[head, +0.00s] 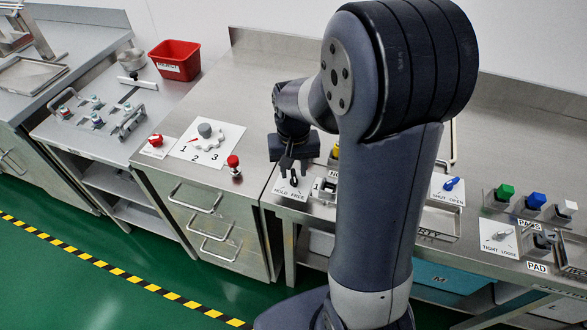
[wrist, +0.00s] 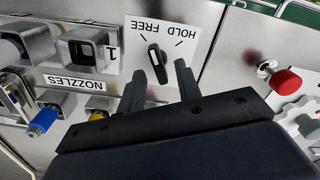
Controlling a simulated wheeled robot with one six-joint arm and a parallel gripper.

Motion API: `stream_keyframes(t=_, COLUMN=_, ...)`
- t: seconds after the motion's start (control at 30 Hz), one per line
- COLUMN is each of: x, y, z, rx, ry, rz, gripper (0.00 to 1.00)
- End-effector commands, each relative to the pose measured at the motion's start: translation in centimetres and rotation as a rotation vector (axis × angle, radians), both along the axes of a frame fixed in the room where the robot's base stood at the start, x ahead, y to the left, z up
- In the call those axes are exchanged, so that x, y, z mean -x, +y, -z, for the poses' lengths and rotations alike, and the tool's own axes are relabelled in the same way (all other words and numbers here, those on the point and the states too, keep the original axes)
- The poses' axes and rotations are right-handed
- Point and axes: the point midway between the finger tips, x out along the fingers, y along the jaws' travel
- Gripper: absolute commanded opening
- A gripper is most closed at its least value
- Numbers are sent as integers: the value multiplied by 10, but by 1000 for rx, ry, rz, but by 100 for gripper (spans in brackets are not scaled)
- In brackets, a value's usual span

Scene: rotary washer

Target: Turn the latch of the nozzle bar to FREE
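The latch (wrist: 154,58) is a small black lever with a white mark, on a white plate (wrist: 186,24) lettered HOLD and FREE. The lettering is upside down in the wrist view, with FREE at left and HOLD at right. The lever stands nearly upright in that view; I cannot tell clearly which word it points to. In the head view the latch (head: 294,180) sits just below my gripper (head: 294,170). My gripper (wrist: 162,72) is open and empty, one finger on each side of the latch's near end. Contact cannot be told.
Metal nozzle blocks (wrist: 88,50) stand beside the plate, with a NOZZLES label (wrist: 75,82) and blue (wrist: 42,121) and yellow parts near them. A red knob (wrist: 286,82) stands on the other side, across a counter seam. My arm hides part of the counter in the head view.

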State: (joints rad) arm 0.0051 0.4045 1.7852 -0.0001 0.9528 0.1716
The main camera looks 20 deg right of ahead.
Motion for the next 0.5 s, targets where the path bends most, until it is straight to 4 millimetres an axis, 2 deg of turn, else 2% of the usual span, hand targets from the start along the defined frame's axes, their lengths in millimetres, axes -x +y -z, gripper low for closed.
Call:
stream_keyframes(t=0.1, x=0, y=0, z=7, rx=0, ry=-1, rz=0, gripper=33)
stream_keyframes(t=0.37, x=0, y=0, z=8, rx=0, ry=-1, rz=0, gripper=33)
stream_keyframes(t=0.5, x=0, y=0, z=8, rx=0, ry=-1, rz=0, gripper=23)
